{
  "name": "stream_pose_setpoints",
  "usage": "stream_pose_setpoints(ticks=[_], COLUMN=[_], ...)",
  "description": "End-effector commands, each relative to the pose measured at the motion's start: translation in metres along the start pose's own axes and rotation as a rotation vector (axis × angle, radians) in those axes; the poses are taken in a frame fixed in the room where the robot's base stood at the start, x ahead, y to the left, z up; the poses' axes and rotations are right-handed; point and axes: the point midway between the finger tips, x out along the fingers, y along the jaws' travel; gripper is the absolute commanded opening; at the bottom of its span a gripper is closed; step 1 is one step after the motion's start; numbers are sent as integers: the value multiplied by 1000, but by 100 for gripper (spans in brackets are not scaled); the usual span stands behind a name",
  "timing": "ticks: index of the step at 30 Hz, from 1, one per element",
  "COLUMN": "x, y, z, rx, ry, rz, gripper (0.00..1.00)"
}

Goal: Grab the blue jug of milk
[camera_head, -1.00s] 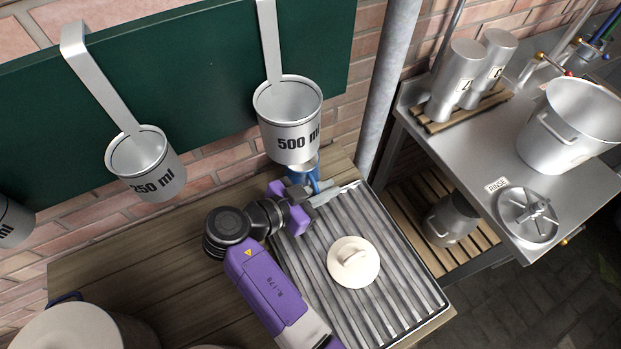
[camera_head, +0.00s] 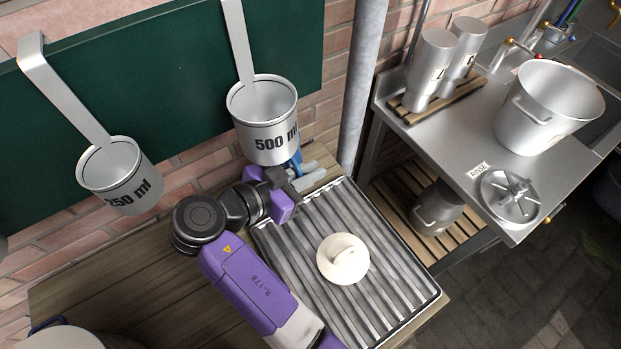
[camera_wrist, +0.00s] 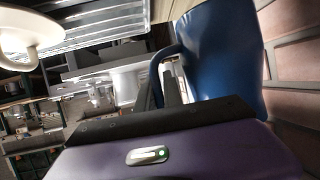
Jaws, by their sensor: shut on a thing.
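The blue jug (camera_wrist: 215,55) fills the upper right of the wrist view, close to the camera, with its curved handle on its left side. My gripper (camera_wrist: 172,85) is shut on the jug's handle in that view. In the head view only a small part of the blue jug (camera_head: 296,160) shows, below the hanging 500 ml cup and behind my gripper (camera_head: 305,180). Most of the jug is hidden there, and its contents cannot be seen.
The 500 ml cup (camera_head: 266,140) hangs just above my gripper, and a 250 ml cup (camera_head: 125,185) hangs to its left. A ribbed metal drainer (camera_head: 385,265) with a cream lid (camera_head: 343,259) lies beside my arm. A steel table (camera_head: 445,145) stands at right.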

Motion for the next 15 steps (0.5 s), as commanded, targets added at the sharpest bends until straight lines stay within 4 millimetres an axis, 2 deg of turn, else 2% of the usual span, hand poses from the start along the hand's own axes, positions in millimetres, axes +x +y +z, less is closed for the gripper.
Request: stream_pose_setpoints(ticks=[1,15], x=[-2,44], y=[0,32], z=[-6,-22], rx=[4,3], ry=[1,2], rz=[-1,3], gripper=[0,0])
